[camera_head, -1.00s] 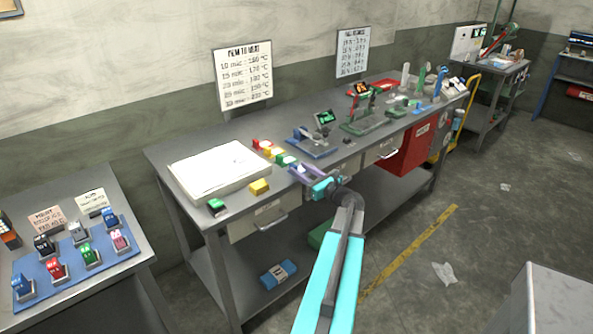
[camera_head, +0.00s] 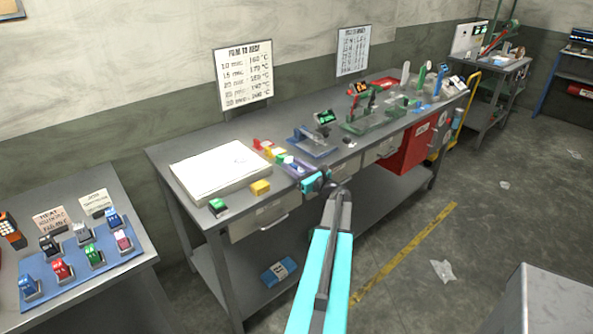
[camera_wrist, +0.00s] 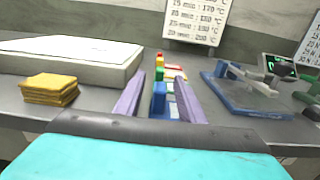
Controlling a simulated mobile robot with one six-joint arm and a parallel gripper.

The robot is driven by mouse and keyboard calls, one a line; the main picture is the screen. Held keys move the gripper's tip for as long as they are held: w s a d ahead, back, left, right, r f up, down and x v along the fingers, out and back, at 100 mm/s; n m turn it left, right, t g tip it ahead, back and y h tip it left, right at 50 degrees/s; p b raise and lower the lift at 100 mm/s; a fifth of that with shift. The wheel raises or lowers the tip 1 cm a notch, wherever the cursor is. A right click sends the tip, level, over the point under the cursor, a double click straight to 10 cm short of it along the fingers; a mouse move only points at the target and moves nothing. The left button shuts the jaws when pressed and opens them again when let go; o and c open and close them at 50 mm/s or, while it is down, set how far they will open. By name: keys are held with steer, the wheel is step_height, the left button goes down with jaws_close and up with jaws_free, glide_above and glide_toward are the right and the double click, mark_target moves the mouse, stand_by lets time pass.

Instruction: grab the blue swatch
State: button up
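The blue swatch (camera_wrist: 158,98) stands in the wrist view at the near end of a row of coloured swatches. My gripper (camera_wrist: 158,104) is open, with one purple finger on each side of the blue swatch. Whether either finger touches it, I cannot tell. In the head view my gripper (camera_head: 296,166) is at the front edge of the long bench, beside the swatch row.
Red, yellow and green swatches (camera_head: 268,149) run behind the blue one. A white slab (camera_head: 218,168) and a yellow stack (camera_head: 260,187) lie to the left. A blue-based device (camera_head: 312,146) stands to the right. A green block (camera_head: 217,206) sits near the bench's left front.

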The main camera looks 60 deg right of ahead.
jaws_close()
steer(key=shift+r, duration=0.15)
stand_by(0.4)
steer(key=shift+r+b, duration=0.6)
steer(key=shift+r, duration=0.55)
steer(key=d+r+b+v, duration=0.1)
steer(key=b+v, duration=0.1)
steer(key=v, duration=0.6)
steer(key=s+d+r+b+v, duration=0.1)
steer(key=b+v, duration=0.1)
steer(key=v, duration=0.5)
steer(key=shift+s+d+r, duration=0.2)
steer(key=shift+s+r, duration=0.05)
steer(key=shift+s, duration=0.05)
